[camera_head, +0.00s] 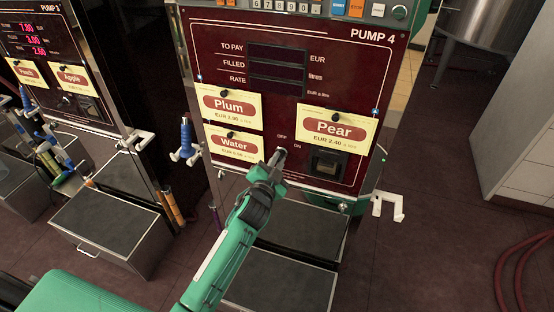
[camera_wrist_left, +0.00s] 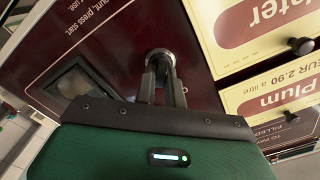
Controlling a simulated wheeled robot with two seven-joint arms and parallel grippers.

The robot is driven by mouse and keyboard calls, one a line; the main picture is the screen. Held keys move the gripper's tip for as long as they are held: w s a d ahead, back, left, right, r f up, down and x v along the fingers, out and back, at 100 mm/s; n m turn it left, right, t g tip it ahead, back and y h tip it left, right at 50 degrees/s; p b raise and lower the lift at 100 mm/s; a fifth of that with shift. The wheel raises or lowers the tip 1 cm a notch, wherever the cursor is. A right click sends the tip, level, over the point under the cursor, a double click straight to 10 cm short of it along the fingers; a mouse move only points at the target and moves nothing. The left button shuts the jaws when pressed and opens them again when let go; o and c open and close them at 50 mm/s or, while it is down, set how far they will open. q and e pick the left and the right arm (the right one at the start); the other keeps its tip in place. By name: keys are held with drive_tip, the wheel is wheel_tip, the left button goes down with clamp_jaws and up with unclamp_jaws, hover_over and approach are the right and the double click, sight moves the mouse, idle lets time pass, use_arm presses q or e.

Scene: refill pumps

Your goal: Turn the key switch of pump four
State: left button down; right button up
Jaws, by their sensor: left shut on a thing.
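Pump 4 (camera_head: 345,52) stands in front of me with a dark red panel. Its key switch (camera_wrist_left: 158,56) shows in the left wrist view as a round metal collar on the panel. In the head view the OFF and ON marks are beside it, and my gripper mostly hides the switch. My left gripper (camera_head: 280,154) reaches up to the panel there. Its fingers, also in the left wrist view (camera_wrist_left: 161,88), are shut on the key at the collar. The key is mostly hidden between the fingers, so its angle cannot be told. My right gripper is not in view.
Plum (camera_head: 232,109), Water (camera_head: 233,147) and Pear (camera_head: 335,128) cards are fixed around the switch. A dark square window (camera_head: 326,163) sits just right of it. A blue nozzle (camera_head: 186,140) hangs at the pump's left, and an empty white holder (camera_head: 388,204) projects at right.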

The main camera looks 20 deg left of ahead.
use_arm(q)
drive_tip(key=m, duration=0.3)
drive_tip(key=shift+m, duration=0.4)
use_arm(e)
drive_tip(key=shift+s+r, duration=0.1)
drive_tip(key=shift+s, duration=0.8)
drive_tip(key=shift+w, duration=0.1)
use_arm(q)
drive_tip(key=c, duration=1.5)
unclamp_jaws()
drive_tip(key=shift+d, duration=0.1)
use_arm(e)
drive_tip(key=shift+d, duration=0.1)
use_arm(q)
drive_tip(key=shift+s, duration=0.1)
